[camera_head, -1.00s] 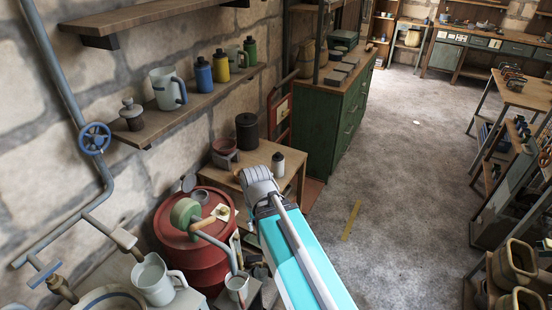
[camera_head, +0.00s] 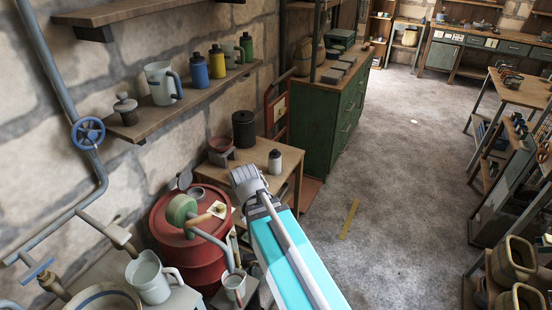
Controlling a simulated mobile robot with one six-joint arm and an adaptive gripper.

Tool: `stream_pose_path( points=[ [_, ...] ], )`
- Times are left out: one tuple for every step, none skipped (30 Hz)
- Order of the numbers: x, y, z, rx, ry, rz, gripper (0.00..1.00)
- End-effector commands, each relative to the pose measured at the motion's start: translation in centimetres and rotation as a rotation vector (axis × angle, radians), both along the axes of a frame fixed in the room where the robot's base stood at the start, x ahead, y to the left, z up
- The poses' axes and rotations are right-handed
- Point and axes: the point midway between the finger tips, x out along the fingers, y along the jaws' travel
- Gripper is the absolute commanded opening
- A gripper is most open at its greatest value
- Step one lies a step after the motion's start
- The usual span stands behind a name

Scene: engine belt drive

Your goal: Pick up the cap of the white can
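The white can (camera_head: 275,166) stands upright on the small wooden table in the middle of the view. Its dark cap (camera_head: 275,154) sits on top of it. My gripper (camera_head: 245,178) is at the end of my turquoise and grey arm, just left of the can in the picture and nearer to me. It covers part of the table's front. Its fingers are not clearly visible, so I cannot tell whether it is open or shut. I see nothing held in it.
A red drum (camera_head: 163,240) stands left of my arm. A green cabinet (camera_head: 320,125) is behind the table. A wall shelf (camera_head: 150,126) holds several bottles.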

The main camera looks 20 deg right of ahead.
Motion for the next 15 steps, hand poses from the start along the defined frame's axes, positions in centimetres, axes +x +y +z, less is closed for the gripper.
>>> stream_pose_path(
  points=[
    [1.1, -0.9, -1.5, -0.039, -0.023, 0.037, 0.75],
    [1.8, -1.5, -1.9, -0.067, -0.038, 0.066, 0.75],
    [2.7, -2.4, -2.5, -0.108, -0.059, 0.105, 0.75],
    [3.3, -3.1, -2.8, -0.141, -0.073, 0.138, 0.75],
    [4.0, -3.8, -3.2, -0.176, -0.086, 0.171, 0.75],
    [5.0, -4.7, -3.7, -0.225, -0.104, 0.219, 0.75],
    [5.7, -5.4, -4.0, -0.264, -0.114, 0.255, 0.75],
    [6.4, -6.1, -4.3, -0.303, -0.126, 0.292, 0.75],
    [7.3, -7.0, -4.7, -0.355, -0.138, 0.341, 0.75],
    [8.0, -7.6, -4.9, -0.396, -0.145, 0.379, 0.75],
    [8.7, -8.3, -5.1, -0.437, -0.151, 0.417, 0.75],
    [9.5, -9.1, -5.3, -0.492, -0.156, 0.468, 0.75],
    [10.2, -9.7, -5.5, -0.534, -0.158, 0.506, 0.75],
    [10.8, -10.3, -5.7, -0.576, -0.159, 0.544, 0.75],
    [11.7, -11.1, -5.9, -0.633, -0.158, 0.595, 0.75]
  ],
)
